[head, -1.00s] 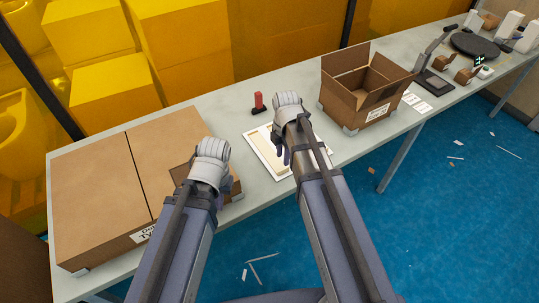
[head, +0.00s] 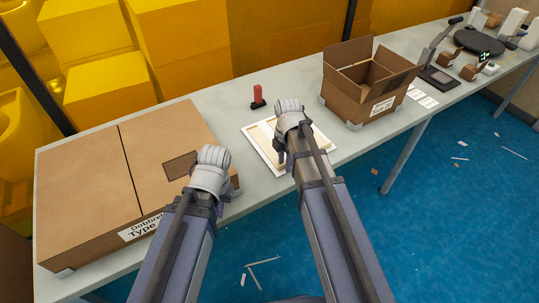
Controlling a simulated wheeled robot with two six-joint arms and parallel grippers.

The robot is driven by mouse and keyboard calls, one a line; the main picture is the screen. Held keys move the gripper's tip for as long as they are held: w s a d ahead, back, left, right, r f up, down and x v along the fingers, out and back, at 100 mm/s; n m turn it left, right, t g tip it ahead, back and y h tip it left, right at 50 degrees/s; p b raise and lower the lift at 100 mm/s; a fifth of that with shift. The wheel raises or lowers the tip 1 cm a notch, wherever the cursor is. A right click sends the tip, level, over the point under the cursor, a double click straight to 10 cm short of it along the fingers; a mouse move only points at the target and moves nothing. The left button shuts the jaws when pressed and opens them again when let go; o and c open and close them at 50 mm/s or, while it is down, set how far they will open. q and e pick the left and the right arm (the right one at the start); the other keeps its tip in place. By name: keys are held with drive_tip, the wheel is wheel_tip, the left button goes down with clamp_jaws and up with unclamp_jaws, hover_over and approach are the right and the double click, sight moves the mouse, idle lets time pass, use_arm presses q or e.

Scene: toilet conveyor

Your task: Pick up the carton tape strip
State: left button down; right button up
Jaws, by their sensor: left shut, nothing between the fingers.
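Pale tan strips, which look like the carton tape (head: 262,136), lie on a white backing sheet (head: 256,151) in the middle of the table. My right gripper (head: 288,118) is over the right part of this sheet and hides some of it. Its fingertips are hidden, so I cannot tell whether it touches a strip. My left gripper (head: 212,165) is shut and empty, left of the sheet and over the right edge of a large closed carton (head: 85,165).
A darker brown rectangular patch (head: 181,166) shows on the large carton beside my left gripper. A small red-and-black item (head: 257,97) stands behind the sheet. An open carton (head: 347,101) stands to the right, with white labels (head: 423,97) beside it.

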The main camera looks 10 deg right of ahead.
drive_tip(key=shift+f, duration=0.15)
clamp_jaws()
idle(0.5)
